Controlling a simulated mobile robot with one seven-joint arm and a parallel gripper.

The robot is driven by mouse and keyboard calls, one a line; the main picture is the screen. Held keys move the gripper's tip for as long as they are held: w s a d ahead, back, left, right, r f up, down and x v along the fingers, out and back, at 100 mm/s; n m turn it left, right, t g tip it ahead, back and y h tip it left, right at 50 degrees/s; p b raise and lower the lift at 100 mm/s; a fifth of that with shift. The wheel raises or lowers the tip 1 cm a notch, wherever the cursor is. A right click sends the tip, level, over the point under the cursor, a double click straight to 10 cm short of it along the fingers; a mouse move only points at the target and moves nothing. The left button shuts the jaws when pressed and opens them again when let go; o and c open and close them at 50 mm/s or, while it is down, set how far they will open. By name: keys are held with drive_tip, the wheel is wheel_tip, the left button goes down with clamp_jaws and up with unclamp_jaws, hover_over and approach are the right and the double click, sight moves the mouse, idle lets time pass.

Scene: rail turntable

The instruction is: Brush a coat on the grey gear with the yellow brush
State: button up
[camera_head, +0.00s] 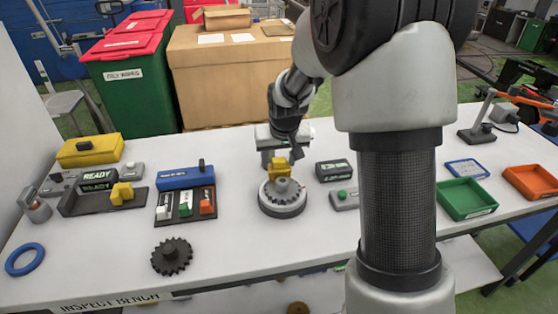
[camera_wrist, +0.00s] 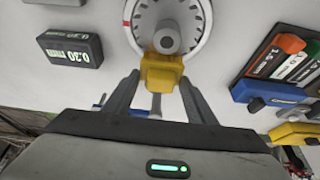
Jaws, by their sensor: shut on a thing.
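The yellow brush (camera_head: 280,168) is in my gripper (camera_head: 281,160), over the round turntable (camera_head: 282,209) in mid-bench. In the wrist view the brush (camera_wrist: 161,74) is a yellow block between the two fingertips (camera_wrist: 160,84). The grey gear (camera_head: 285,187) sits on the turntable, just below and in front of the brush. The wrist view shows its grey round top (camera_wrist: 167,41) right beyond the yellow block. I cannot tell whether the brush touches the gear. The brush's bristles are not clearly visible.
A dark gear (camera_head: 171,257) and a blue ring (camera_head: 25,259) lie near the front left. A tray with coloured blocks (camera_head: 186,207) stands left of the turntable, a dark labelled block (camera_head: 335,170) right of it. Green (camera_head: 466,199) and orange (camera_head: 531,182) trays are at right.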

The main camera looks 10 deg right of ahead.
sight(279, 160)
drive_tip(key=shift+r+p, duration=1.9)
drive_tip(key=shift+r, duration=1.35)
drive_tip(key=s+f+p, duration=0.2)
drive_tip(key=s+p, duration=0.3)
drive_tip(key=s, duration=0.7)
drive_tip(key=shift+s+f+p, duration=0.3)
drive_tip(key=shift+s+f, duration=0.05)
